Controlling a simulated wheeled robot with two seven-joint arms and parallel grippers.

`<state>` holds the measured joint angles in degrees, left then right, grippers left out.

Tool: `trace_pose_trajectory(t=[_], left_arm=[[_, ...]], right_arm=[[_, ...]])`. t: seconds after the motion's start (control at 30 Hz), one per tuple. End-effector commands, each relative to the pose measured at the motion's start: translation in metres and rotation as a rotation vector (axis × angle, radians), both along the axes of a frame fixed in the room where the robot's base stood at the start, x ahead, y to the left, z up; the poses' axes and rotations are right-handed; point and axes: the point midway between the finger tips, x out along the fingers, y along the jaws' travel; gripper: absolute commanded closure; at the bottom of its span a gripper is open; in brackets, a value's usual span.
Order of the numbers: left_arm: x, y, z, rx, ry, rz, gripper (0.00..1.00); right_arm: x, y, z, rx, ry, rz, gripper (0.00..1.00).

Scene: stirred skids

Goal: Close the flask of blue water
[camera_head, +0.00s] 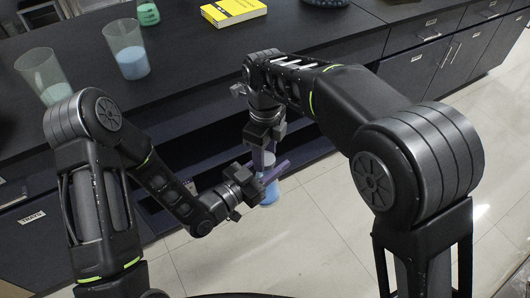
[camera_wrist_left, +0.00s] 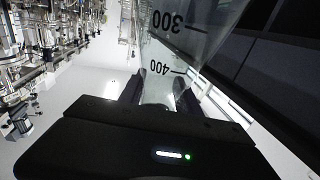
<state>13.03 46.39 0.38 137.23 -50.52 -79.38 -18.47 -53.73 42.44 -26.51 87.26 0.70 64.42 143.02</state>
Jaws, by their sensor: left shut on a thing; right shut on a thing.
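The flask of blue water (camera_head: 270,193) is clear, with blue liquid low inside, and hangs in the gap in front of the bench. My left gripper (camera_head: 267,175) is shut on the flask's upper part from the side. In the left wrist view the clear flask (camera_wrist_left: 180,45) shows black 300 and 400 marks, and its narrower end is between my left fingers (camera_wrist_left: 160,95). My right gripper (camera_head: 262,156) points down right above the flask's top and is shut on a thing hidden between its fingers. I cannot tell whether that thing touches the flask's mouth.
On the dark bench (camera_head: 190,60) stand a beaker of blue liquid (camera_head: 127,48), a pale green beaker (camera_head: 43,75) and a green one (camera_head: 147,12). A yellow book (camera_head: 233,11) lies at the back. Drawers (camera_head: 425,65) line the right; the tiled floor (camera_head: 320,220) is open.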

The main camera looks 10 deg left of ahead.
Motion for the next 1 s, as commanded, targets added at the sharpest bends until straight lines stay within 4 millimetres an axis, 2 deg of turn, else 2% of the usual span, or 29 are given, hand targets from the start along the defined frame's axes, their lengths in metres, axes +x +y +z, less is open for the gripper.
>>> trace_pose_trajectory(t=[0.13,0.23,0.4,0.53,0.57,0.83,1.0], left_arm=[[0.0,0.0,0.0,0.001,0.001,-0.001,1.0],[0.0,0.0,0.0,0.0,0.0,0.0,1.0],[0.001,0.001,0.001,0.0,-0.004,0.002,1.0],[0.002,0.002,0.002,-0.002,-0.007,0.005,1.0],[0.002,0.002,0.002,-0.001,-0.007,0.006,1.0],[0.001,0.001,0.001,-0.001,-0.004,0.003,1.0],[0.001,0.0,0.001,-0.001,-0.003,0.001,1.0]], right_arm=[[-0.001,0.001,-0.001,-0.007,-0.002,-0.449,0.93],[-0.002,-0.001,-0.006,-0.021,0.006,-0.677,0.93],[-0.005,-0.007,-0.012,-0.041,0.024,-0.889,0.93],[-0.006,-0.008,-0.013,-0.04,0.033,-0.881,0.93],[-0.006,-0.008,-0.013,-0.041,0.034,-0.881,0.54],[-0.004,-0.008,-0.012,-0.038,0.03,-0.879,0.32],[-0.004,-0.008,-0.012,-0.035,0.029,-0.878,0.3]])
